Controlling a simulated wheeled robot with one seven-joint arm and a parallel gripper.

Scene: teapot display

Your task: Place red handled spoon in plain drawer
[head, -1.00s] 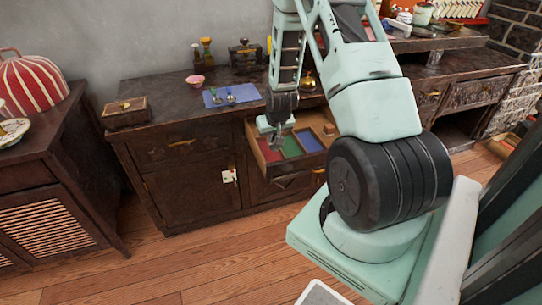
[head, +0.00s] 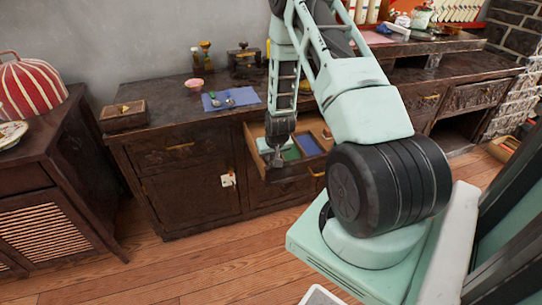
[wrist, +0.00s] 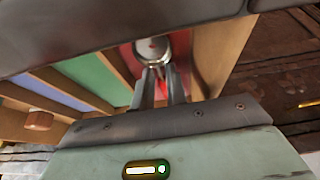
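The open drawer (head: 250,143) has coloured compartment floors: red at the left, then green (head: 291,154) and blue (head: 311,144). My gripper (head: 276,160) is down at its left, red section. In the wrist view, the fingers (wrist: 160,75) are close together at the red compartment (wrist: 128,58). A shiny metal spoon bowl (wrist: 153,47) lies just past the fingertips, with bright red between the fingers that looks like the spoon's handle. I cannot tell whether the spoon touches the floor.
Spoons (head: 230,101) lie on a blue cloth (head: 246,96) on the counter (head: 165,118). A pink bowl (head: 194,84) and a wooden box (head: 124,115) stand nearby. Wooden dividers (wrist: 110,82) edge the compartments. A small wooden piece (wrist: 38,120) sits at the drawer's other end.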

